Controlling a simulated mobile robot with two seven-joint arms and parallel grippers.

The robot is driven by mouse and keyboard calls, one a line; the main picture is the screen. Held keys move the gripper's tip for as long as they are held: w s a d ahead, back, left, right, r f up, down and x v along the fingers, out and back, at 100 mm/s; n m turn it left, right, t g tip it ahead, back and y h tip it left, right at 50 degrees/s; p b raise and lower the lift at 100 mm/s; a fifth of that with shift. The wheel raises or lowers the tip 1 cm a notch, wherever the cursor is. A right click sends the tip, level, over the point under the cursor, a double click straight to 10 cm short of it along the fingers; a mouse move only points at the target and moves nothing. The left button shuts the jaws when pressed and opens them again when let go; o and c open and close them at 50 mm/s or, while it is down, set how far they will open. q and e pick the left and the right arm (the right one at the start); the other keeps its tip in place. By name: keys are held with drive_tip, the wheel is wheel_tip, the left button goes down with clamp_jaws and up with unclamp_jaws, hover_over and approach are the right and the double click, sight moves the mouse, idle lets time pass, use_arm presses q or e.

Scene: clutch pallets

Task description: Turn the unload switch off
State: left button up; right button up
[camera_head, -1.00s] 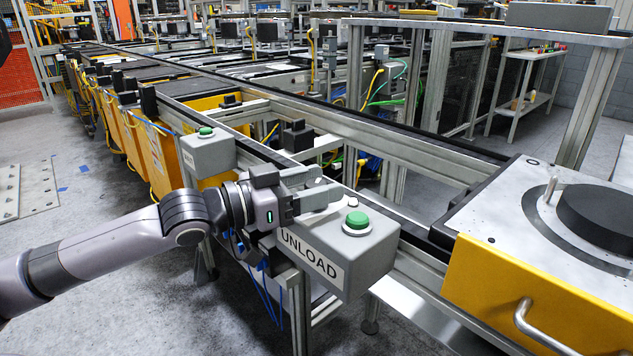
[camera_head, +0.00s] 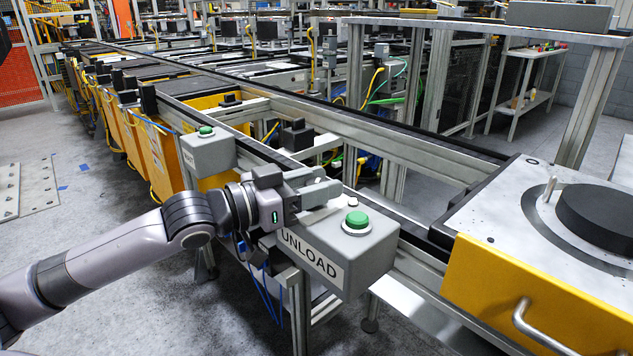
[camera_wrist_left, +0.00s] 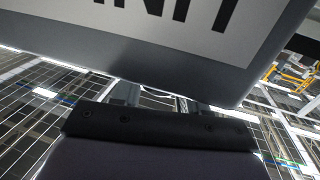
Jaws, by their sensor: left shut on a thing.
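My left gripper (camera_head: 326,190) reaches over the box's left rear part. My right gripper is not in view.
A second grey box with a green button (camera_head: 207,150) stands to the left. A yellow-fronted pallet (camera_head: 530,290) with a metal handle and a black disc is at the right. Conveyor rails (camera_head: 390,150) run behind the box. Open floor lies at the lower left.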

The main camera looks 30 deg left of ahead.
use_arm(q)
drive_tip(key=shift+y, duration=0.3)
drive_tip(key=shift+r+n+t+y+p, duration=0.1)
drive_tip(key=shift+n+t+y+p, duration=0.75)
drive_tip(key=shift+n+y, duration=0.7)
drive_tip(key=shift+r+n+t+y+p, duration=0.1)
drive_tip(key=shift+n+t+y+p, duration=0.7)
drive_tip(key=shift+y, duration=1.25)
drive_tip(key=shift+c, duration=0.4)
drive_tip(key=shift+n+g+y+p, duration=0.25)
drive_tip(key=shift+n+y+p, duration=0.25)
drive_tip(key=shift+n+y, duration=1.15)
drive_tip(key=shift+y, duration=0.55)
drive_tip(key=shift+n+y, duration=0.3)
drive_tip(key=shift+y, duration=0.1)
drive_tip(key=o, duration=1)
